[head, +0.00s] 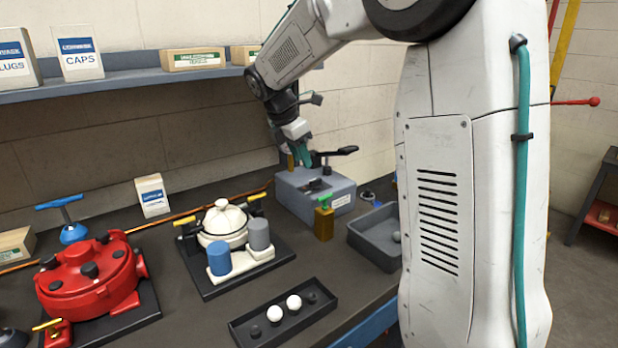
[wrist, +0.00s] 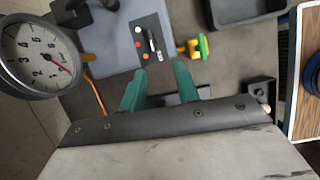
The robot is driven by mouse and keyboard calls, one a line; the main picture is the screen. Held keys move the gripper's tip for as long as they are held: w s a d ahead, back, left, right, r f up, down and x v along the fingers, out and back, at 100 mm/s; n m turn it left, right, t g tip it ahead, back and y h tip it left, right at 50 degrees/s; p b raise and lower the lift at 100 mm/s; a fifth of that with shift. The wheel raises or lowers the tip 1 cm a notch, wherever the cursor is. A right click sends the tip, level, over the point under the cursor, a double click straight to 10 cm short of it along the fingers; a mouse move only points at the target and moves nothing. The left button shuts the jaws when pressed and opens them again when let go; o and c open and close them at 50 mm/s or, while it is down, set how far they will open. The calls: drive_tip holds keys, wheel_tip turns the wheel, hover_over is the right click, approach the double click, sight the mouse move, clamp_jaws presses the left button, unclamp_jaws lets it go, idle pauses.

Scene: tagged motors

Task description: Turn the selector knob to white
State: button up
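A grey-blue box (head: 338,201) stands at the back of the bench, with a dark panel (head: 318,186) on its top. In the wrist view the dark panel (wrist: 148,24) carries a small silver-and-black selector knob (wrist: 155,42). White (wrist: 136,30), red (wrist: 138,43) and orange (wrist: 145,56) dots lie to the knob's left and below. Which dot the knob points to is too small to tell. My gripper (head: 303,156) is above the box in the head view. In the wrist view my gripper (wrist: 160,75) has its teal fingers apart, with nothing between them, short of the knob.
A brass block with a green handle (head: 325,215) stands close to the box's front. A black lever (head: 336,152) rises at the box's back. A pressure gauge (wrist: 38,55) is left of my fingers. A grey tray (head: 367,245) lies to the right.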

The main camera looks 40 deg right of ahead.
sight(315, 184)
drive_tip(key=shift+n, duration=0.4)
drive_tip(key=x, duration=0.5)
drive_tip(key=w+x, duration=0.1)
drive_tip(key=x, duration=0.2)
drive_tip(key=shift+w+d+f, duration=0.1)
drive_tip(key=shift+d+f, duration=0.05)
drive_tip(key=shift+d, duration=0.15)
drive_tip(key=shift+c, duration=0.3)
clamp_jaws()
